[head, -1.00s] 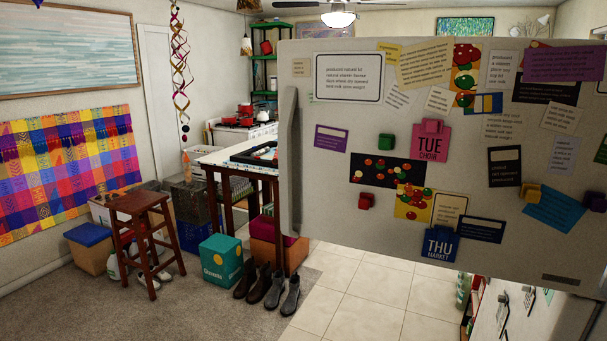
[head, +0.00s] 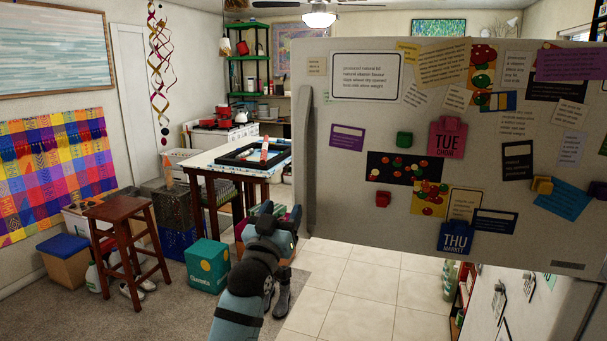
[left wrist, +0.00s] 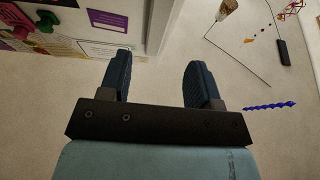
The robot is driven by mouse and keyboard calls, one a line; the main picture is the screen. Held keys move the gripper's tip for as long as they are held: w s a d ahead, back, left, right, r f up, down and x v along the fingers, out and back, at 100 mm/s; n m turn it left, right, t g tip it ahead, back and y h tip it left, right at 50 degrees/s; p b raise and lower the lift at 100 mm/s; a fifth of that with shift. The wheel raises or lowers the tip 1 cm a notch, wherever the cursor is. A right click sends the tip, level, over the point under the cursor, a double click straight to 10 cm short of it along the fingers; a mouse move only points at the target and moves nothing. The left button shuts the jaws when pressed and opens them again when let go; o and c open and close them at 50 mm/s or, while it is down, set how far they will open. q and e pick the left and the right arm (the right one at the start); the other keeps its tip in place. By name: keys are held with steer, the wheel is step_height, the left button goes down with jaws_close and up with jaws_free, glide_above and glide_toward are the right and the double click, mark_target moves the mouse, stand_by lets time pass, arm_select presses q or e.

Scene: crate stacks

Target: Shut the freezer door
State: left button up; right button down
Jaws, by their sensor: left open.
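The freezer door (head: 345,210) is a large pale panel covered with notes, cards and magnets. It stands swung open across the right of the head view, with the freezer body hidden from sight. Its long grey handle (head: 308,162) runs down its left edge. My left gripper (head: 280,211) is just left of the door's lower left corner, pointing up and away from me. In the left wrist view the gripper (left wrist: 159,80) is open with nothing between its fingers. The door's face (left wrist: 85,18) and edge show there at upper left, apart from the fingers. My right gripper is out of view.
A table (head: 205,162) with a black tray stands behind my left arm. A wooden stool (head: 122,215), a teal box (head: 207,266) and storage boxes are at left. Tiled floor (head: 365,290) below the door is clear. A low shelf (head: 462,295) stands at lower right.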

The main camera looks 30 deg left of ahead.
mark_target(299, 176)
arm_select(q)
steer(key=p+x, duration=0.3)
steer(key=x, duration=0.9)
steer(key=shift+w+a+r, duration=0.1)
steer(key=shift+w, duration=0.2)
jaws_close()
